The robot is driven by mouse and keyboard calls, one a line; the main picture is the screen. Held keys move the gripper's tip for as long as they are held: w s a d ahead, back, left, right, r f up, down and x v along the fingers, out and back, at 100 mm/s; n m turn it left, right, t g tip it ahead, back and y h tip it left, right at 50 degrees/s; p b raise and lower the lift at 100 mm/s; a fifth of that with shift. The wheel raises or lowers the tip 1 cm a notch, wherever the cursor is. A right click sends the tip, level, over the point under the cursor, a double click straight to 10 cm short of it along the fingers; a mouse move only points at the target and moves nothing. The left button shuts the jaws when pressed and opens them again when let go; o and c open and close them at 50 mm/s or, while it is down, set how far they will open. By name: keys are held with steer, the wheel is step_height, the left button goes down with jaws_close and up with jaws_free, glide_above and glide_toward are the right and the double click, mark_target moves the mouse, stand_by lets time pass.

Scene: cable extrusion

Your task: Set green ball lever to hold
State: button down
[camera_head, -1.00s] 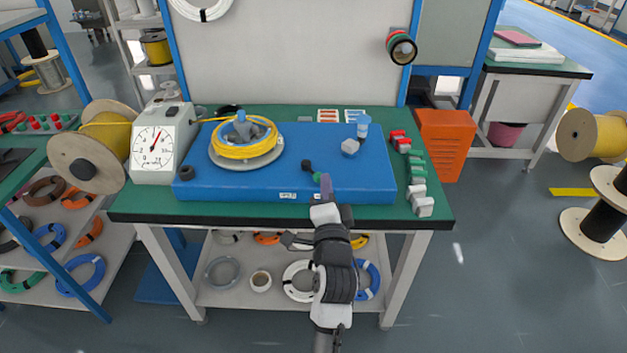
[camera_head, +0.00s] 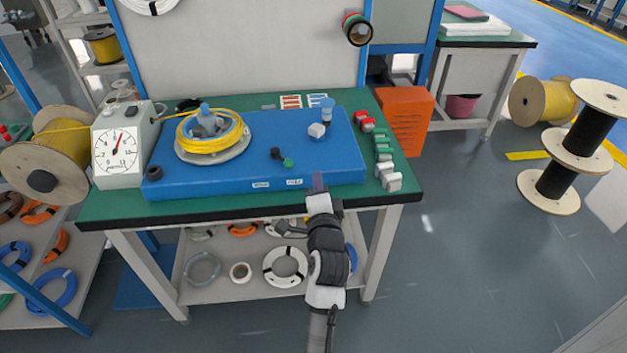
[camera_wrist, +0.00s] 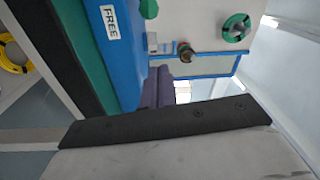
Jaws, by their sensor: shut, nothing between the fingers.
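The green ball (camera_head: 288,162) of the lever sits at the front of the blue machine base (camera_head: 340,160), with a black knob (camera_head: 275,152) at the lever's other end. It lies behind the right one of two white labels (camera_head: 294,182); the left label (camera_head: 260,184) is too small to read. The wrist view shows the green ball (camera_wrist: 149,9) at the top edge, close to a label reading FREE (camera_wrist: 110,22). My gripper (camera_head: 318,181) is shut and empty, at the base's front edge, right of the ball and apart from it. Its purple fingers (camera_wrist: 158,88) show in the wrist view.
A yellow cable coil (camera_head: 212,132) sits on the base's left, beside a dial scale (camera_head: 118,145). A blue-capped post with a grey block (camera_head: 317,130) stands behind right. Red, green and grey blocks (camera_head: 383,153) line the green table's (camera_head: 200,208) right edge.

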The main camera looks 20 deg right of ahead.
mark_target(305, 173)
steer(key=p+x, duration=0.1)
steer(key=x, duration=0.6)
steer(key=shift+r, duration=0.15)
steer(key=a, duration=0.1)
steer(key=p, duration=0.1)
steer(key=a+p, duration=0.1)
steer(key=shift+w+a+f, duration=0.3)
steer(key=shift+a+f, duration=0.2)
steer(key=shift+a, duration=0.4)
